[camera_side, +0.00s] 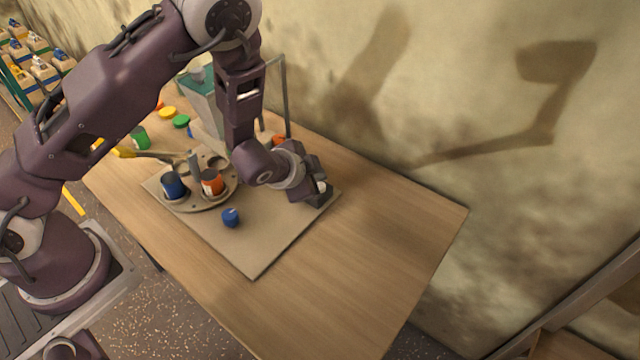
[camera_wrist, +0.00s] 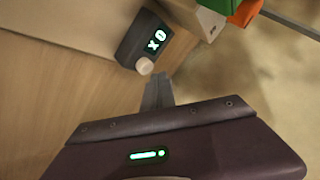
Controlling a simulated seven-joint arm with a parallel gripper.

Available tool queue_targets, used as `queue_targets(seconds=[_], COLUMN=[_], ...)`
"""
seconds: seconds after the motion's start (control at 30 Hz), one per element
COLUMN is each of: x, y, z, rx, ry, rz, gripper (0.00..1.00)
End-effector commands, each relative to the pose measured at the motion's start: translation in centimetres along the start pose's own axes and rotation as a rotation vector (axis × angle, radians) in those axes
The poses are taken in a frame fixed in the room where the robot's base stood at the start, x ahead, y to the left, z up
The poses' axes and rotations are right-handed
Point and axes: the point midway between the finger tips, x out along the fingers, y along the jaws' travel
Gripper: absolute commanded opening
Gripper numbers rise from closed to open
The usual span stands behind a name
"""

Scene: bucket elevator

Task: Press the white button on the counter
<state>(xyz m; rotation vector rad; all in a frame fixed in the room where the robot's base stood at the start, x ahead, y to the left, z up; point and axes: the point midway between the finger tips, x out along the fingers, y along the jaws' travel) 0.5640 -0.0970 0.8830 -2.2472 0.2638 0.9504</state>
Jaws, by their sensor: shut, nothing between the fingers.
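The counter (camera_wrist: 141,38) is a small dark box with a lit display reading "x0" in the wrist view. Its round white button (camera_wrist: 145,66) sticks out from the box near the display. The counter (camera_side: 325,198) also shows in the side view at the board's right corner, partly covered by my gripper. My gripper (camera_wrist: 159,80) is shut and empty. Its fingertips appear very near the button, just below and right of it in the wrist view. I cannot tell whether they touch it.
A round plate (camera_side: 190,204) on the grey board (camera_side: 262,246) holds a blue jar (camera_side: 173,185) and an orange jar (camera_side: 212,182). A small blue piece (camera_side: 231,217) lies on the board. The wall is close behind. The table's (camera_side: 350,290) front right is clear.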

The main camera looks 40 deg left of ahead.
Motion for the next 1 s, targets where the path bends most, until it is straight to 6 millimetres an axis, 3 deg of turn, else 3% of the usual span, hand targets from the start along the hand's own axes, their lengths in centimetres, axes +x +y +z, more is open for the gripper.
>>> queue_targets(seconds=[0.33,0.8,1.0], x=[-0.3,-3.4,-3.7], y=[-0.2,-2.5,-2.7], z=[-0.2,-2.5,-2.7], rx=[0.0,-0.001,0.0], ry=[0.0,0.002,0.0], rz=[0.0,-0.001,0.0], gripper=[0.0,0.0,0.0])
